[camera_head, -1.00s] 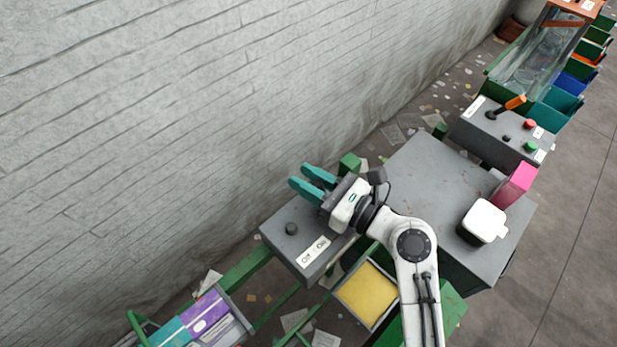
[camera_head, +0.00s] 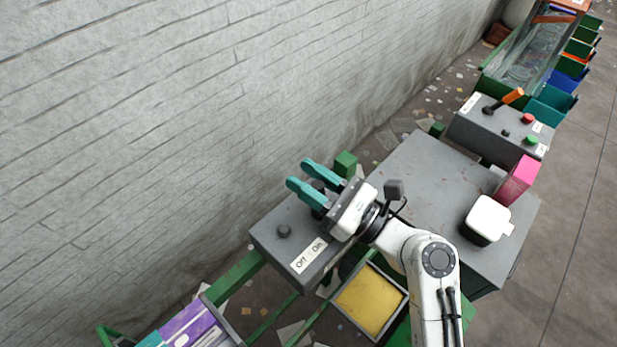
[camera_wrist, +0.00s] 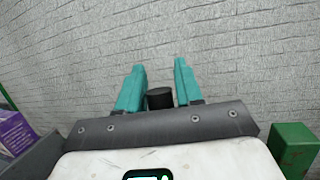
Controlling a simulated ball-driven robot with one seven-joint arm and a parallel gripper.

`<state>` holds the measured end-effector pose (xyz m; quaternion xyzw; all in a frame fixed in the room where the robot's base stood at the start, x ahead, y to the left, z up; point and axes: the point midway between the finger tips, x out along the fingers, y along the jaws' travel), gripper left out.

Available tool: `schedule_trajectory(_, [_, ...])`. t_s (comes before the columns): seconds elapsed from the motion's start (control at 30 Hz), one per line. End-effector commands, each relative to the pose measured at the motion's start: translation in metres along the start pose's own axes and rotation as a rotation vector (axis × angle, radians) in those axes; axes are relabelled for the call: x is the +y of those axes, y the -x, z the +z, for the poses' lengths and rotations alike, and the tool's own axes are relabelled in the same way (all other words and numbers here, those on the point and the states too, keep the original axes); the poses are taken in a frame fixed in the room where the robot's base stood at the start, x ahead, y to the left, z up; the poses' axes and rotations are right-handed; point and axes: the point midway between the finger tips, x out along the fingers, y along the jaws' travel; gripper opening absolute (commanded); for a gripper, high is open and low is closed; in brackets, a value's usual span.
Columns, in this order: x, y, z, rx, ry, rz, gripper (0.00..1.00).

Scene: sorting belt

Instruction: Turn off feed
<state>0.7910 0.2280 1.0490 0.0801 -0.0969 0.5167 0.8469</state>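A grey control box (camera_head: 268,228) with a white label reading "Off" and "On" (camera_head: 308,255) stands near the wall. A dark round knob (camera_head: 284,231) sits on its top, left of my gripper. My gripper (camera_head: 300,174), with two teal fingers, is over the far right part of the box, pointing toward the wall. The fingers are apart. A second dark knob (camera_head: 318,186) shows between them. In the wrist view this black cylinder (camera_wrist: 160,98) stands between the fingers (camera_wrist: 160,66), with narrow gaps beside it. The label is not visible there.
A grey table (camera_head: 425,165) at the right carries a white-lidded container (camera_head: 487,219) and a pink box (camera_head: 516,181). Another control box (camera_head: 475,125) with a lever and buttons stands beyond. A yellow-filled bin (camera_head: 368,303) is below the arm. The brick wall is close behind the fingers.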

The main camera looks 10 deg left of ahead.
Motion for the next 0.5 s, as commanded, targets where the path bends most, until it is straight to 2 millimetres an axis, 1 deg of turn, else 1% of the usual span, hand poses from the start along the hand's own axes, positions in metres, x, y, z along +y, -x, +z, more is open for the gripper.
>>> schedule_trajectory(0.03, [0.0,0.0001,-0.0002,0.0,0.0,0.0,0.41])
schedule_trajectory(0.13, [0.0001,0.0,-0.0001,0.0,0.0,0.0,0.5])
schedule_trajectory(0.37, [0.0002,0.0001,-0.0002,0.0,0.0,0.001,0.51])
schedule_trajectory(0.5, [-0.0003,0.0081,-0.0023,0.001,0.0,-0.001,0.51])
